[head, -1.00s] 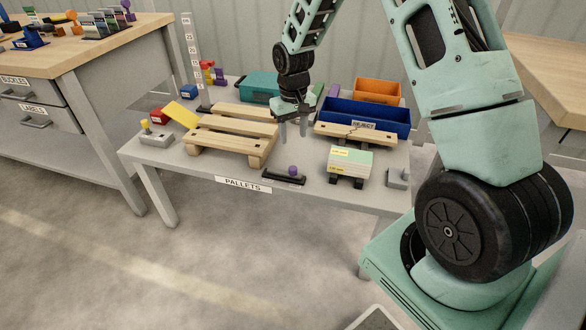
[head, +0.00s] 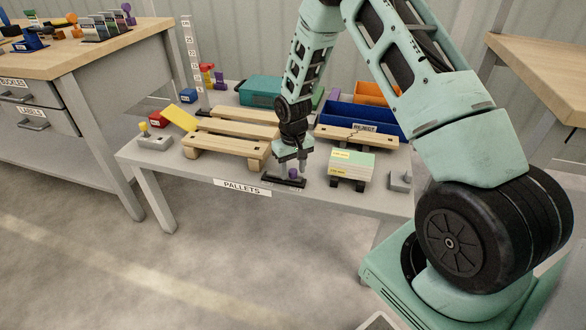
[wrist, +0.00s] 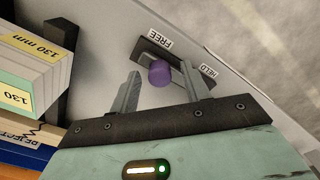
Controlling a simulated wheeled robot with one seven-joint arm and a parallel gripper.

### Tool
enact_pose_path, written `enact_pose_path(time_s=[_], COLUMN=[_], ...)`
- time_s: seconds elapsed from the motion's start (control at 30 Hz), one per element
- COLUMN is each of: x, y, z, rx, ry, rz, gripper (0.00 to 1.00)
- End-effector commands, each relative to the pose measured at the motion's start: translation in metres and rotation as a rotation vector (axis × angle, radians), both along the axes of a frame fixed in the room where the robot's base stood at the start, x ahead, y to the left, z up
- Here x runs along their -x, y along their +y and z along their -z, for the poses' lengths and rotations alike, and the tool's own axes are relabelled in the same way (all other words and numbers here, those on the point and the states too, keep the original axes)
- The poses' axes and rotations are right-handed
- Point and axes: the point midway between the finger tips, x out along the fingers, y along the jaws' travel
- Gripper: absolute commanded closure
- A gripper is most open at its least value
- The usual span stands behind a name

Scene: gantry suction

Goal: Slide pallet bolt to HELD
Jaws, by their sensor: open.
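The pallet bolt is a dark plate (head: 270,180) with a purple knob (head: 293,173), at the front edge of the pallet table. In the wrist view the plate (wrist: 204,84) has a FREE label (wrist: 160,40) at one end and a HELD label (wrist: 208,70) at the other. The knob (wrist: 160,73) shows between the two finger tips, with gaps on both sides. Bare slot shows on the FREE side of the knob; part of the plate is hidden behind it. My gripper (head: 293,169) is open over the bolt, pointing down. It also shows in the wrist view (wrist: 161,70).
A stack of pale blocks (head: 352,164) stands close to the right of the bolt. A wooden pallet (head: 228,147) lies to the left. A blue REJECT bin (head: 350,114) is behind. A grey block (head: 400,181) sits at the right table corner.

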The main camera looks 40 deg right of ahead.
Motion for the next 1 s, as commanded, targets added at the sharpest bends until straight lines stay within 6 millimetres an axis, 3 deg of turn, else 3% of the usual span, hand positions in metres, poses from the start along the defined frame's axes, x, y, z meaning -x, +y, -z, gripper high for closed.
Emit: enact_pose_path(time_s=[0.07,0.23,0.37,0.7,0.97,1.0], x=[0.000,0.000,-0.001,-0.039,-0.041,-0.041], y=[0.000,0.000,0.001,0.029,0.031,0.031], z=[0.000,0.000,0.000,-0.001,-0.001,-0.001], rx=[0.000,0.000,0.000,0.001,0.000,0.000], ry=[0.000,0.000,0.000,-0.002,-0.006,-0.007], rz=[0.000,0.000,0.000,-0.001,0.000,-0.001], gripper=[0.53,1.00,1.00,1.00,1.00,0.73])
